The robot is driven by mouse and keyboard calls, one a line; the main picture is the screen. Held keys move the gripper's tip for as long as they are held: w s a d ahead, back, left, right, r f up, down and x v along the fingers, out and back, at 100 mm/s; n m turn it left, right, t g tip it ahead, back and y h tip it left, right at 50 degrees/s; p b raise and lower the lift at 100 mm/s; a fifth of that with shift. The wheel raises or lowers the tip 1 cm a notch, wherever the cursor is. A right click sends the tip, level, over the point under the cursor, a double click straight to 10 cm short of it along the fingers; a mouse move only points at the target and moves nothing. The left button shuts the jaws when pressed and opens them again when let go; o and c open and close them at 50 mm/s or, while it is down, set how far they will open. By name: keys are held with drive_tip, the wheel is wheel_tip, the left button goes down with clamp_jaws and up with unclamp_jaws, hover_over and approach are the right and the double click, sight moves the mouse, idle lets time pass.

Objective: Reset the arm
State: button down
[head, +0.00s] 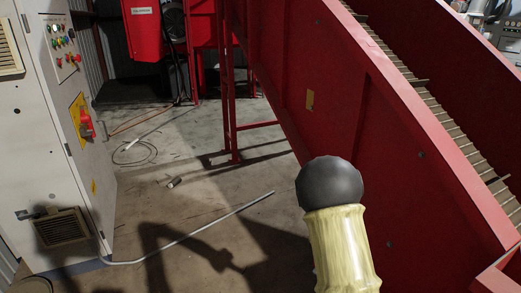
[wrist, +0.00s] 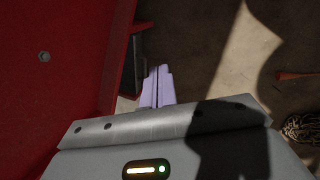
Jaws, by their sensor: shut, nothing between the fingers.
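My gripper (wrist: 158,84) shows in the wrist view with its two pale purple fingers together, shut and empty. It hangs beside a red panel with a bolt, over the brown floor. My gripper is not visible in the head view.
A grey control cabinet (head: 60,180) with buttons and a red switch stands at left. Red machinery (head: 150,30) is at the back. A bent grey conduit (head: 200,230) and a thin cable loop (head: 135,153) lie on the concrete floor. Coiled strands (wrist: 302,129) lie at right in the wrist view.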

drive_tip(key=s+a+r+m+t+y+p, duration=0.15)
drive_tip(key=s+a+r+m, duration=0.25)
drive_tip(key=s+r, duration=0.4)
drive_tip(key=s+a+r+m+y, duration=0.2)
drive_tip(key=s+a+r+m, duration=0.15)
drive_tip(key=s+r, duration=0.5)
wheel_tip(320, 180, up, 38)
drive_tip(key=p, duration=3.8)
drive_tip(key=shift+w+m, duration=0.15)
drive_tip(key=shift+m, duration=0.2)
drive_tip(key=shift+w+d, duration=0.1)
drive_tip(key=shift+w, duration=0.1)
drive_tip(key=shift+s, duration=0.15)
